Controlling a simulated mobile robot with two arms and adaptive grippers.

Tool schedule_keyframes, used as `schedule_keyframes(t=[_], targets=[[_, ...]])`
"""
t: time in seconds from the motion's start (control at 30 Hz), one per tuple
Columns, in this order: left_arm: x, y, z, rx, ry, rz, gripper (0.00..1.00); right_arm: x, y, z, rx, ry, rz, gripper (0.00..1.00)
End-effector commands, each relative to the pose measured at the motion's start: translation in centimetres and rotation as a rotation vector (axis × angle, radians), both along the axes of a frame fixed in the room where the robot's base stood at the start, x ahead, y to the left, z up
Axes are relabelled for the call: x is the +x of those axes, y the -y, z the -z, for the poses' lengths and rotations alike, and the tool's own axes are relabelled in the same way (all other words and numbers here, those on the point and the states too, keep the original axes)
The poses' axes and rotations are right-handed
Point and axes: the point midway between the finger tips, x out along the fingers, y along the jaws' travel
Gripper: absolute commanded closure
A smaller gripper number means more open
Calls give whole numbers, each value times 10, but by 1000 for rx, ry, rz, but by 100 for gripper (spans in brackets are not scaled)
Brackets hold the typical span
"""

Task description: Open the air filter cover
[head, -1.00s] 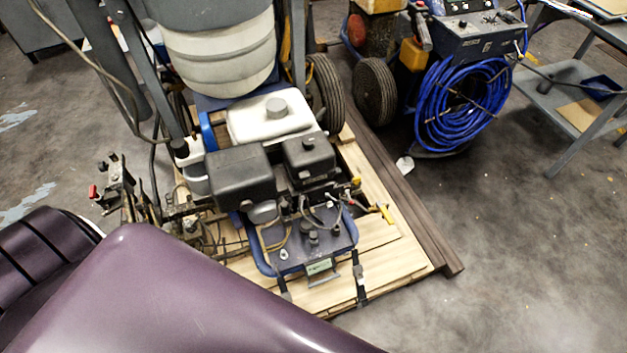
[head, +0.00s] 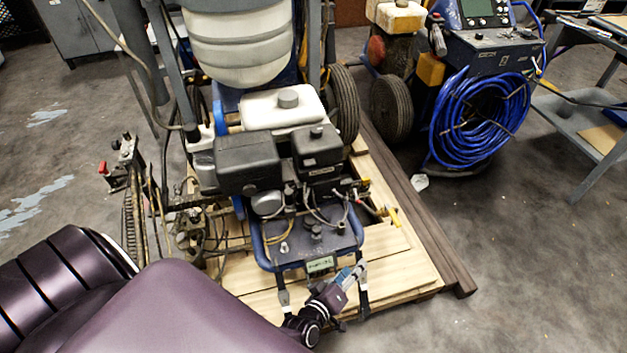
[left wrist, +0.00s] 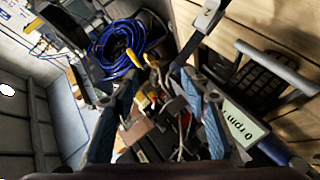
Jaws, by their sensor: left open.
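The engine of the line striper carries two black boxes side by side. The right one (head: 318,150) has a small knob on top and looks like the air filter cover; it sits closed. The larger left box (head: 247,163) is plain. My left gripper (head: 352,272) is low in front of the engine, beside the small display, and well apart from both boxes. In the left wrist view its two blue-padded fingers (left wrist: 160,108) are spread, with engine parts and cables beyond them and nothing held. My right gripper is not in view.
The rpm display (head: 320,264) is close to my left gripper and also shows in the left wrist view (left wrist: 238,126). A white fuel tank (head: 265,110) is behind the boxes. A blue hose coil (head: 480,118) stands at right. The floor at lower right is clear.

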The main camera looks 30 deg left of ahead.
Motion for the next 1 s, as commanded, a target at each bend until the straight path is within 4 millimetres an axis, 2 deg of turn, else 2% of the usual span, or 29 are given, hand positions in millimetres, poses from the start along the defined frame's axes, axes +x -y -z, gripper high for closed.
schedule_keyframes(t=[0.03, 0.1, 0.2, 0.3, 0.4, 0.53, 0.7, 0.87, 1.0], targets=[[30, -4, -22, -116, 114, -81, 58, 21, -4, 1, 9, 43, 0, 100], [60, -16, -65, -300, 264, -200, 58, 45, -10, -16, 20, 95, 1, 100], [84, -41, -124, -579, 470, -355, 58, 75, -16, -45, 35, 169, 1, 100], [91, -70, -170, -873, 658, -493, 58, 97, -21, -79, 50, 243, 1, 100], [87, -98, -199, -1176, 823, -616, 58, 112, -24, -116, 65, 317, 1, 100], [72, -126, -215, -1535, 981, -749, 58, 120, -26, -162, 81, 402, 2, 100], [58, -141, -215, -1842, 1077, -862, 58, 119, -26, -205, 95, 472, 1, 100], [55, -146, -215, -1942, 1101, -901, 58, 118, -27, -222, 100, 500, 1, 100], [65, -159, -216, -1942, 1104, -902, 58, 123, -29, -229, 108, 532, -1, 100]])
